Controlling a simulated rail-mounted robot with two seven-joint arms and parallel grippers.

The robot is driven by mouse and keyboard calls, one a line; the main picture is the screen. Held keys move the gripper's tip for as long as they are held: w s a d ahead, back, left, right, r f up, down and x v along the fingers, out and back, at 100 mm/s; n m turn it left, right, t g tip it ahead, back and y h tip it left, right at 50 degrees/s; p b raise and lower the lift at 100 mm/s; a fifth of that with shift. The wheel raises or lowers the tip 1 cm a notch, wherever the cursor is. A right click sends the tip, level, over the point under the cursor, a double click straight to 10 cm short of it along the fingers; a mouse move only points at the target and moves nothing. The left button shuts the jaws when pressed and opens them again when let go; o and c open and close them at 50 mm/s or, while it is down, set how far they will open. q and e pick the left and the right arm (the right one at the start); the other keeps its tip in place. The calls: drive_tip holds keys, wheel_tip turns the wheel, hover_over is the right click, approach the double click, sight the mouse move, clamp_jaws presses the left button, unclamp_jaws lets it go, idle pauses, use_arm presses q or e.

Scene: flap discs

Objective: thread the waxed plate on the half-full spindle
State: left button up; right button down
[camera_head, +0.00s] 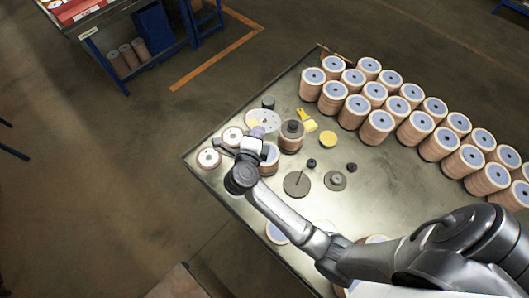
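My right gripper (252,139) is over the left part of the table, above a group of discs. Its hand hides its fingertips, so I cannot tell whether it is open or shut. A small pale lavender piece (258,131) shows at its far side; I cannot tell if it is held. A disc stack with a dark knob on top (291,138) stands just right of the hand. A dark round base with a thin upright rod (297,184) stands nearer, with no discs on it. I cannot tell which disc is the waxed plate. My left gripper is not in view.
Several tall disc stacks (376,127) fill the table's right side. Pale discs (209,158) lie at the left edge. A stepped grey base (335,180), small black knobs (351,167), a yellow tool (308,122) and a yellow disc (327,139) lie mid-table.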

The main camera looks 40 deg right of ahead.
wheel_tip(320, 180, down, 19)
drive_tip(key=d+m+h+b, duration=0.1)
drive_tip(key=h+b, duration=0.2)
drive_tip(key=b, duration=0.4)
drive_tip(key=shift+w+g+b, duration=0.3)
drive_tip(key=shift+w+b, duration=0.05)
drive_tip(key=shift+d, duration=0.1)
drive_tip(key=shift+f+b, duration=0.75)
drive_tip(key=shift+f, duration=0.05)
drive_tip(key=shift+f+b, duration=0.6)
drive_tip(key=shift+f, duration=0.05)
drive_tip(key=shift+f, duration=0.25)
idle(0.4)
